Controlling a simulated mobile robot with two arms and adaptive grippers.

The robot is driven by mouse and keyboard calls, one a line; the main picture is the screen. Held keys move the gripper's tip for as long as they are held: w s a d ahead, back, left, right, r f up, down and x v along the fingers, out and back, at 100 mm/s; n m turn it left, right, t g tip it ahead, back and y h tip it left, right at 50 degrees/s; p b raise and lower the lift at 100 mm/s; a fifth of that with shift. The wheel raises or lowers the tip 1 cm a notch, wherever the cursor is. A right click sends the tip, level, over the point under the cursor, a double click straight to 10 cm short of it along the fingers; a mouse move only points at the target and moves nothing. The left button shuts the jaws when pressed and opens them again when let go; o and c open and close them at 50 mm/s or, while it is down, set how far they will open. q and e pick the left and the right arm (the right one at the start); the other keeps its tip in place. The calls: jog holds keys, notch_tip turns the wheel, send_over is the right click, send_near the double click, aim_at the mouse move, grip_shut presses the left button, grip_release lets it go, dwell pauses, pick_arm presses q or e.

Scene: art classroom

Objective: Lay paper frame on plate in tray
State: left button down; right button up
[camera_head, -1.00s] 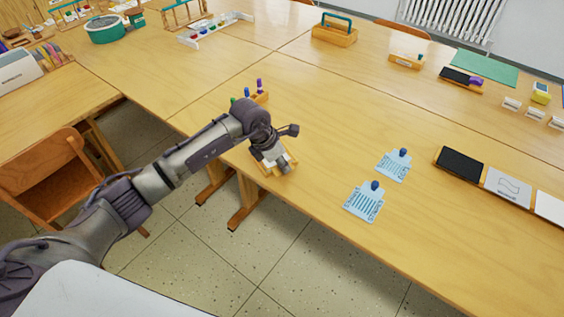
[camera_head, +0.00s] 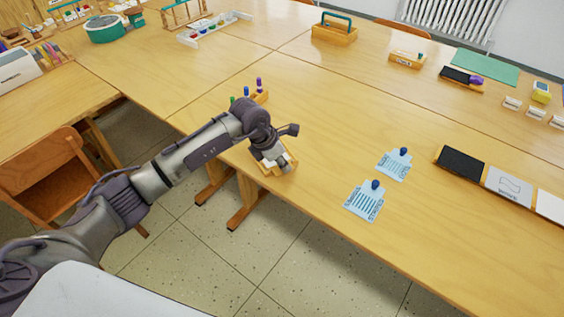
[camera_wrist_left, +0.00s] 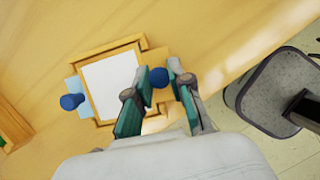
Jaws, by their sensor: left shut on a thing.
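In the left wrist view, my left gripper (camera_wrist_left: 161,80) is shut on a dark blue knob (camera_wrist_left: 159,77) at the right side of a tan frame (camera_wrist_left: 110,51). The frame surrounds a white rectangle (camera_wrist_left: 110,84). Which tan edges belong to the paper frame and which to the tray I cannot tell. A light blue tab (camera_wrist_left: 75,85) with another blue knob (camera_wrist_left: 72,101) sticks out at the left; it looks like the plate's. In the head view, my left gripper (camera_head: 282,164) is low over the wooden tray (camera_head: 262,165) at the table edge, hiding much of it.
Two light blue printed plates with blue knobs (camera_head: 364,201) (camera_head: 395,164) lie right of the tray. A wooden holder with coloured pegs (camera_head: 260,97) stands behind my arm. A dark panel (camera_head: 460,163) lies further right. The tabletop between is clear.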

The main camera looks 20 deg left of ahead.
pick_arm(q)
jog(key=c, duration=1)
grip_release()
jog(key=shift+o, duration=0.2)
jog(key=shift+o, duration=1.2)
jog(key=shift+r+p, duration=1.85)
jog(key=shift+r, duration=1.2)
